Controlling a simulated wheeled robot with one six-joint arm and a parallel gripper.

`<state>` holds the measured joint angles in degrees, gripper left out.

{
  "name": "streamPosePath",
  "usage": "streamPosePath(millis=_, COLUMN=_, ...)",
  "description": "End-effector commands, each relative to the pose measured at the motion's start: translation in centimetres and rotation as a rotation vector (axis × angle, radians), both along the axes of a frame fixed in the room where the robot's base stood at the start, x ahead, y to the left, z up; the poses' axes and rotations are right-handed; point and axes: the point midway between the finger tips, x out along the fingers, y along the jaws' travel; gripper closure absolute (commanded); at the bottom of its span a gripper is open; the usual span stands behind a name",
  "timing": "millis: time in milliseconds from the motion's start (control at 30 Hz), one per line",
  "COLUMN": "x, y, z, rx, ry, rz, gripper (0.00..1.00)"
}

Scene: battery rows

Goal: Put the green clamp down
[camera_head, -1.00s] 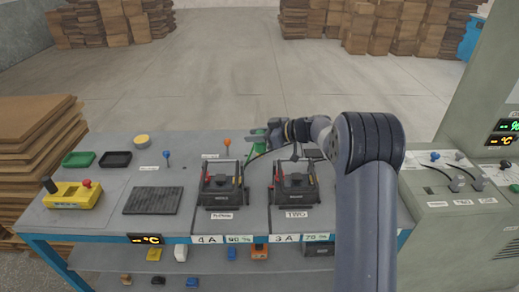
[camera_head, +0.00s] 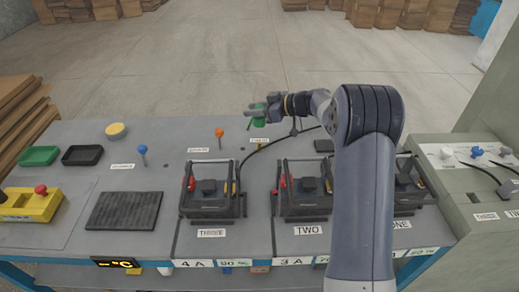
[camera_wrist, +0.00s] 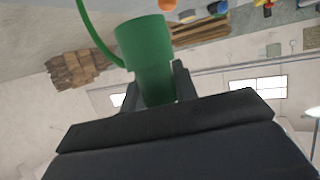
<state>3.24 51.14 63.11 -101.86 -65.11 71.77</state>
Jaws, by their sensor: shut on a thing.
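The green clamp (camera_head: 259,116) is in my gripper (camera_head: 254,111), above the back part of the grey bench in the head view. In the wrist view the green clamp (camera_wrist: 147,58) fills the space between the two dark fingers, and a green cable curves up from it to the left. My gripper (camera_wrist: 152,85) is shut on it. The arm covers part of the bench at right. Whether the clamp touches anything below cannot be told.
Battery units labelled THREE (camera_head: 211,190) and TWO (camera_head: 304,190) stand in front of my gripper; another is partly behind my arm. An orange knob (camera_head: 219,132) and a blue knob (camera_head: 143,150) stand upright. A black ribbed mat (camera_head: 125,211) and green tray (camera_head: 39,156) lie left.

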Motion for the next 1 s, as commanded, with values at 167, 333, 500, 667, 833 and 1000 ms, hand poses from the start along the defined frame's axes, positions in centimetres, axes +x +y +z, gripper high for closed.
streamPosePath(millis=167, x=0.0, y=0.0, z=-2.1, rx=0.0, ry=0.003, rz=0.0, gripper=0.95)
streamPosePath(millis=333, x=0.0, y=0.0, z=-5.3, rx=0.001, ry=0.005, rz=-0.001, gripper=0.95)
streamPosePath(millis=500, x=0.0, y=0.0, z=-7.0, rx=-0.001, ry=0.001, rz=0.0, gripper=0.95)
streamPosePath(millis=667, x=0.0, y=0.0, z=-8.5, rx=0.001, ry=0.003, rz=-0.001, gripper=0.95)
streamPosePath(millis=833, x=0.0, y=0.0, z=-10.7, rx=0.0, ry=0.002, rz=0.001, gripper=0.95)
streamPosePath(millis=1000, x=0.0, y=0.0, z=-10.8, rx=0.001, ry=-0.001, rz=0.0, gripper=0.95)
